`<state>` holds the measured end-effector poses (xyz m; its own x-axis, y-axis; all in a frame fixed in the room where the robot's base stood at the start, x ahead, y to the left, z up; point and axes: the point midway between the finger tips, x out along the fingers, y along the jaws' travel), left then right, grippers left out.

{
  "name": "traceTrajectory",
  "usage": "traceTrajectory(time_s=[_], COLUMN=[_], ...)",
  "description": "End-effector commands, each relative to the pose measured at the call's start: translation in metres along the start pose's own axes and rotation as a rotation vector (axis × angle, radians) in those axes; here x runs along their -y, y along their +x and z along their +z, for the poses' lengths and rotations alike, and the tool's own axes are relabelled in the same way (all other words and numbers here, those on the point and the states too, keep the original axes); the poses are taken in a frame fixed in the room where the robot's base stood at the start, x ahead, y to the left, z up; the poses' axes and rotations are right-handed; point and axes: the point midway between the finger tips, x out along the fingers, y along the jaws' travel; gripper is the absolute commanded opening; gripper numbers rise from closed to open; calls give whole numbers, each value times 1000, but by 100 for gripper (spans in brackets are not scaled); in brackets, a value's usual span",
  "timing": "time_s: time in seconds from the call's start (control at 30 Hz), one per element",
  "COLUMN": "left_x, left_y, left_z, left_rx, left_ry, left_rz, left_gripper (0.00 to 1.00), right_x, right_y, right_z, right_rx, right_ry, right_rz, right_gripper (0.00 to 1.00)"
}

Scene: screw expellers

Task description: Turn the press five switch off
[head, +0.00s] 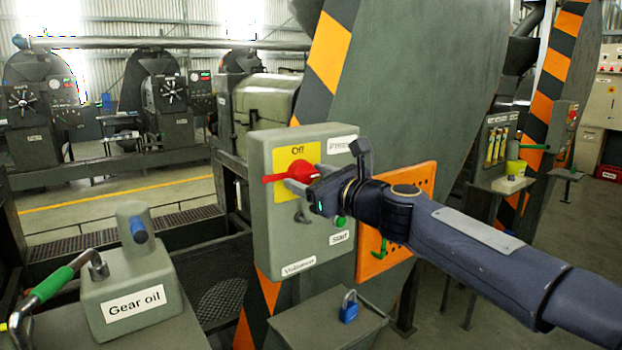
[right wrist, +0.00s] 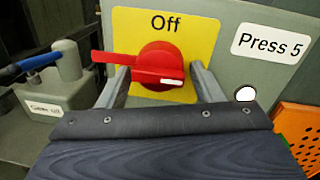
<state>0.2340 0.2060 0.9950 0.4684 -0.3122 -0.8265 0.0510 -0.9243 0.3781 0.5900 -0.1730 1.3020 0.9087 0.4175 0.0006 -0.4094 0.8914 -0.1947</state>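The press five switch is a red rotary knob (head: 302,172) on a yellow plate marked "Off" (head: 283,157), on the front of a grey-green control box (head: 262,220). In the right wrist view the knob (right wrist: 160,66) has its long handle pointing left, roughly level, with a white mark at its right end. A "Press 5" label (right wrist: 270,44) sits right of the plate. My right gripper (head: 297,180) is at the switch, its fingers spread on either side of the knob's round body; contact cannot be told. My left gripper is not in view.
Below the switch are a green button (head: 340,221) and a "Start" label (head: 339,238). An orange perforated panel (head: 376,262) stands right of the box. A blue padlock (head: 349,306) lies below. A "Gear oil" unit (head: 135,285) stands at lower left, near a green-gripped lever (head: 52,284).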

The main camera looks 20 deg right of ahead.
Motion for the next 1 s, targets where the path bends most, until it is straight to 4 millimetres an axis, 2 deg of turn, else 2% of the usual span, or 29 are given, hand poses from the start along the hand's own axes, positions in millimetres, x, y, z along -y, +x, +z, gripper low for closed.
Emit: traceTrajectory(time_s=[0.03, 0.23, 0.63, 1.0], left_x=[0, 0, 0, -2], left_y=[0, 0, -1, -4], left_z=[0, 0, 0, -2], left_rx=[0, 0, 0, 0], left_ry=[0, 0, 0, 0], left_rz=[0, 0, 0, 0], left_gripper=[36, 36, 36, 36], right_x=[0, 0, 2, 3], right_y=[0, 0, 0, -1], right_z=[0, 0, 1, 3], right_rx=[0, 0, -7, -31], right_ry=[0, 0, -83, -384], right_rz=[0, -1, -2, 2], right_gripper=[53, 27, 27, 27])
